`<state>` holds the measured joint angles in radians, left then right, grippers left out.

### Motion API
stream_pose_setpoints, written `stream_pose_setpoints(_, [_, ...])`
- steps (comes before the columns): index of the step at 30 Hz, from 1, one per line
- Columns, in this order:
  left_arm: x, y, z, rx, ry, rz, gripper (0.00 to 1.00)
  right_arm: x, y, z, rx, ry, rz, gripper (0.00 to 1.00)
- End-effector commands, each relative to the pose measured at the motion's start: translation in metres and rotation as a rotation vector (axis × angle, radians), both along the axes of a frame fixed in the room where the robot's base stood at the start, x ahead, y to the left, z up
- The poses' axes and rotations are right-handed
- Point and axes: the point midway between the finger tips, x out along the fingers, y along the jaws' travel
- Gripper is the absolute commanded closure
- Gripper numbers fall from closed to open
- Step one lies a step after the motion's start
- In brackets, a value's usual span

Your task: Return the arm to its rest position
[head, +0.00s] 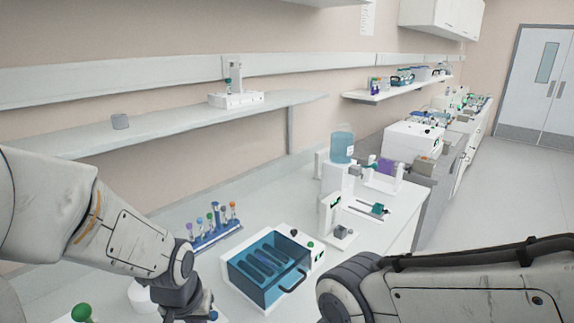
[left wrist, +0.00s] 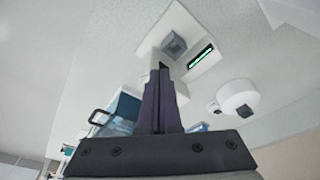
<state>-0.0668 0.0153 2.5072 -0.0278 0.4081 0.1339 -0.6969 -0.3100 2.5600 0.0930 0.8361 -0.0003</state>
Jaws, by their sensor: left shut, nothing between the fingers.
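My left arm comes in from the left in the head view and bends down at its dark wrist near the bottom edge, left of the blue-lidded bath (head: 265,265). The fingers there are not clear. In the left wrist view my left gripper (left wrist: 158,72) is shut, its two dark fingers together with nothing between them. My right arm lies across the bottom right of the head view; its gripper is out of view.
A rack of capped tubes (head: 215,237) stands behind the bath, close to my left wrist. A wall shelf (head: 170,125) runs above the bench. The floor (head: 500,195) at right is clear.

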Motion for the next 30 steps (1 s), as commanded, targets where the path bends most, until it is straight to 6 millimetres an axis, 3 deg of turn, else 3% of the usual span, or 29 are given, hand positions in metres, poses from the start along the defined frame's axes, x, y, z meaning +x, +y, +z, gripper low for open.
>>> stream_pose_setpoints(5, [-0.01,0.017,-0.007,0.013,-0.022,-0.041,1.0,0.0,0.0,-0.001,0.0,0.0,0.0,0.24])
stream_pose_setpoints(17, [-0.043,-0.051,-0.022,-0.006,0.038,-0.268,1.0,0.0,0.0,-0.038,0.0,0.0,0.0,0.24])
stream_pose_setpoints(24, [-0.091,-0.098,-0.034,-0.014,0.099,-0.483,1.0,0.0,0.0,-0.07,0.0,0.0,0.0,0.24])
stream_pose_setpoints(30, [-0.135,-0.12,-0.04,-0.014,0.156,-0.651,1.0,0.0,0.0,-0.091,0.0,0.0,0.0,0.24])
